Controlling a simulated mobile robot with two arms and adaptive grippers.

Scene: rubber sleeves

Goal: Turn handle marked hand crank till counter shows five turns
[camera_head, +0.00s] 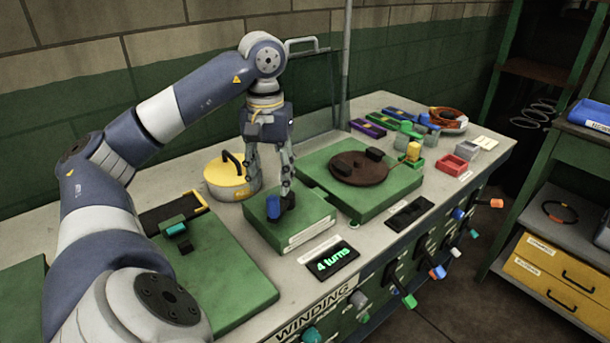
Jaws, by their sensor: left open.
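The counter (331,261) on the bench front reads "4 turns" in green. Behind it is a green box (300,226) with a dark crank on top and an upright blue handle (273,206) at the crank's left end. Small labels are on and beside the box, too small to read. My left gripper (269,178) points down above the box, open, with its fingers apart. Its fingertips look higher than the blue handle and behind it, not around it; the exact gap is unclear. My right gripper is not in view.
A yellow round pot (231,174) stands close to the left of my gripper. A green base with a brown disc (359,168) is to the right. A green board (213,270) lies at left. Coloured levers (409,300) line the bench front. Small parts and a red tray (452,165) sit farther right.

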